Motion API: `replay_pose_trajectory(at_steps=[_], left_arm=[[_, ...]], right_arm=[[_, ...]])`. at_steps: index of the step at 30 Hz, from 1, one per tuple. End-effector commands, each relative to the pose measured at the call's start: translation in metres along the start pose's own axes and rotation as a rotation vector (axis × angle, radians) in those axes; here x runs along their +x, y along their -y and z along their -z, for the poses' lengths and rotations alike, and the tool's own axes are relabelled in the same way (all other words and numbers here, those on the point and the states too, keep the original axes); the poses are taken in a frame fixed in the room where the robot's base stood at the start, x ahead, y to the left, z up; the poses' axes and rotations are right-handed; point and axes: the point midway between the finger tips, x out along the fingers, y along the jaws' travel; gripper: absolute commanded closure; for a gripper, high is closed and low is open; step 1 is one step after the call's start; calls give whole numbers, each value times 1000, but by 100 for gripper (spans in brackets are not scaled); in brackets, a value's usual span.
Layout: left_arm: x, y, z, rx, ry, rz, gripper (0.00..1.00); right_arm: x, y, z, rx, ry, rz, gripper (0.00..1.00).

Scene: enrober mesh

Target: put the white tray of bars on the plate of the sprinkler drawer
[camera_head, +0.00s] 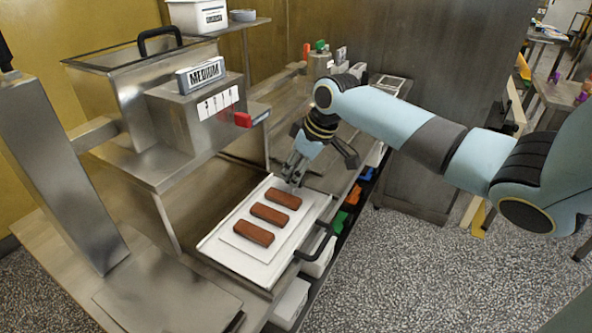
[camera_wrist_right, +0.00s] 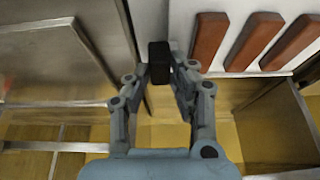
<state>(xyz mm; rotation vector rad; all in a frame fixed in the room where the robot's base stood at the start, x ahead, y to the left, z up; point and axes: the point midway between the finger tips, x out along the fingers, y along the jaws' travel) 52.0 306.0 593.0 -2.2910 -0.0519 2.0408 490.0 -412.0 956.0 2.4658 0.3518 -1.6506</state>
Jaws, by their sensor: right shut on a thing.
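The white tray (camera_head: 242,240) carries three brown bars (camera_head: 269,213) in a row. It lies flat over the white plate (camera_head: 222,246) of the pulled-out sprinkler drawer, below the machine labelled MEDIUM; any small gap between them cannot be told. My right gripper (camera_head: 294,177) is at the tray's far end. In the right wrist view, its fingers (camera_wrist_right: 172,75) are shut on a black grip (camera_wrist_right: 158,60) beside the white surface bearing the bars (camera_wrist_right: 210,38). Whether the grip joins the tray is hidden. My left gripper is not in view.
The steel sprinkler machine (camera_head: 180,120) stands left of the drawer, with a red-handled lever (camera_head: 243,120). A black drawer handle (camera_head: 316,243) sticks out at the drawer's right side. Coloured bins (camera_head: 340,220) are below the right edge. Speckled floor is free at lower right.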

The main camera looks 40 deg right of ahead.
Motion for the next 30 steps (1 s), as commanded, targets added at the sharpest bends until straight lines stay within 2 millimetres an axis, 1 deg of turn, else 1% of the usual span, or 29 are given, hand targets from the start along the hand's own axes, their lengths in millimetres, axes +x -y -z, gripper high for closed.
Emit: replay_pose_trajectory(at_steps=[2, 7, 8, 12, 13, 20, 23, 26, 29, 30], left_arm=[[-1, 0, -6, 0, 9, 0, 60], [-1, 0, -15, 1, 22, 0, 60], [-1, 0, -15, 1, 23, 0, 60], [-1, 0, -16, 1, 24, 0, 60], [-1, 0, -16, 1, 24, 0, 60], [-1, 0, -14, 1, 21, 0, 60], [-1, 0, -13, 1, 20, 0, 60], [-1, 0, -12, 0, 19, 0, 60], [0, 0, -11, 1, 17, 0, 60], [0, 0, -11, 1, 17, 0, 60]], right_arm=[[3, 0, -1, 0, 0, -1, 100], [4, 0, -2, -2, 0, -1, 100], [4, 0, -2, -2, 1, -1, 76], [4, 0, -2, -1, 1, -1, 57], [4, 0, -2, -1, 0, -1, 55], [3, 0, -2, -1, 0, -1, 55], [-1, -1, -1, -2, -1, -2, 55], [-15, -2, -1, -4, -2, -3, 55], [-36, -2, -2, -6, -1, -5, 55], [-46, -2, -1, -7, -1, -6, 55]])
